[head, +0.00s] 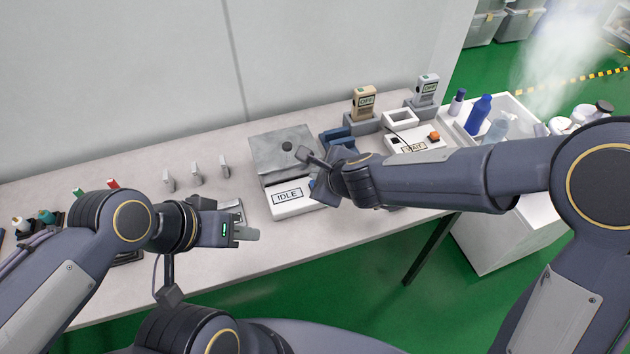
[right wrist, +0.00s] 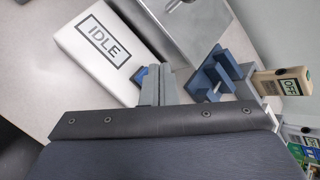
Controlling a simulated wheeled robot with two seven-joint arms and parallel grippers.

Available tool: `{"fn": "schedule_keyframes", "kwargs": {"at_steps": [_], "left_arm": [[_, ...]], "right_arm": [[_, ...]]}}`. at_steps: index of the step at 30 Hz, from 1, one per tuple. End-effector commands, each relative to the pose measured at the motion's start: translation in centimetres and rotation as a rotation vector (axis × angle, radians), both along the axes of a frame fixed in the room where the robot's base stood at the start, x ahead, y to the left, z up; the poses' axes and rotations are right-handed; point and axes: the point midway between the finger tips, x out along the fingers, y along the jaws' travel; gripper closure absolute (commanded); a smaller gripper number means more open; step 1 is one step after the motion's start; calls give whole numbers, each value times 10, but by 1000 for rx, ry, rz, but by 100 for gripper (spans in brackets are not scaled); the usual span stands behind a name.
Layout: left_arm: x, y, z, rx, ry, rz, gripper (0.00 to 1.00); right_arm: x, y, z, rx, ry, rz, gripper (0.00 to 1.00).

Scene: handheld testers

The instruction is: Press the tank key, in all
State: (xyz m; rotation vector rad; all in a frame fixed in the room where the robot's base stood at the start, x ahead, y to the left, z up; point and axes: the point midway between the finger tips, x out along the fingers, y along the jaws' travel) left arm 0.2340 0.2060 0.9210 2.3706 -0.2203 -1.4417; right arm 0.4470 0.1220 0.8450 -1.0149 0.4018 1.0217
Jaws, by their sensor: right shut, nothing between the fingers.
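The tank is a white-fronted unit with a grey lidded top (head: 282,150) and a display reading IDLE (head: 288,196). It also shows in the right wrist view, with its white front panel (right wrist: 78,62) at upper left. A small blue key (right wrist: 139,76) shows on the panel just past the display, partly hidden by my right fingers. My right gripper (right wrist: 160,76) is shut and empty, with its tips at the key; I cannot tell whether they touch it.
A blue holder (right wrist: 218,76) stands beside the tank. A tan tester reading OFF (head: 362,100) and a grey tester (head: 426,90) stand behind. A white box with an orange button reads WAIT (head: 415,147). Small upright pieces (head: 196,172) stand left of the tank. A bottle tray (head: 520,105) is at right.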

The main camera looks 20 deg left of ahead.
Motion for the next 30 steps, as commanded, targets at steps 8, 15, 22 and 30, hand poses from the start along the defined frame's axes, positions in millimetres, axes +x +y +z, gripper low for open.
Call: {"fn": "schedule_keyframes", "kwargs": {"at_steps": [8,15,22,30], "left_arm": [[0,0,-4,0,0,0,64],[0,0,-8,0,0,0,64],[0,0,-8,0,0,0,64],[0,0,-10,0,0,0,64]], "right_arm": [[0,0,-5,0,0,0,100],[0,0,-9,0,0,0,100],[0,0,-9,0,0,0,100],[0,0,-11,0,0,0,100]]}}
